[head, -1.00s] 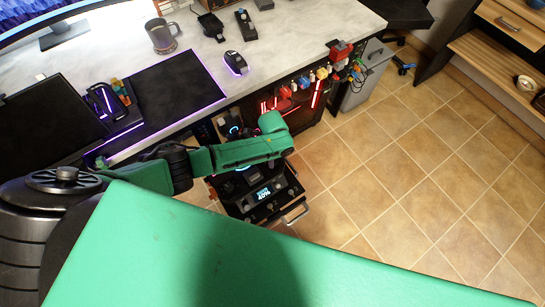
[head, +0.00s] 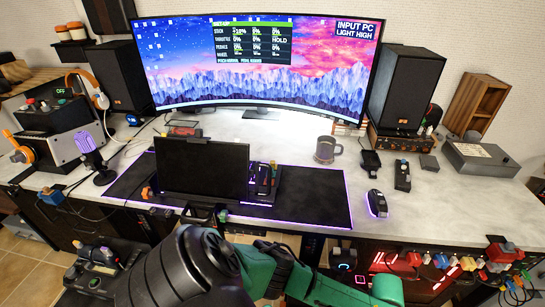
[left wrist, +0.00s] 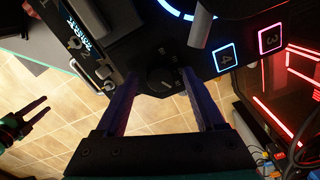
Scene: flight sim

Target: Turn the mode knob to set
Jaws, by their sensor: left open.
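In the left wrist view a dark round knob (left wrist: 160,79) sits on a black control panel (left wrist: 140,45). No mode label can be read on it. My left gripper (left wrist: 159,73) is open, with one finger on each side of the knob; I cannot tell whether either touches it. A small lit display (left wrist: 79,34) and silver toggles are on the panel's left part. My right gripper (left wrist: 42,106) shows at the left edge of the wrist view, empty, its two fingers apart over the floor. In the head view my green arm hides the panel, and neither gripper shows.
Lit buttons marked 4 (left wrist: 225,58) and 3 (left wrist: 269,39) and a grey lever (left wrist: 200,25) are close to my left gripper. In the head view the desk (head: 430,205) holds a monitor (head: 262,62), mug (head: 325,150) and mouse (head: 377,203).

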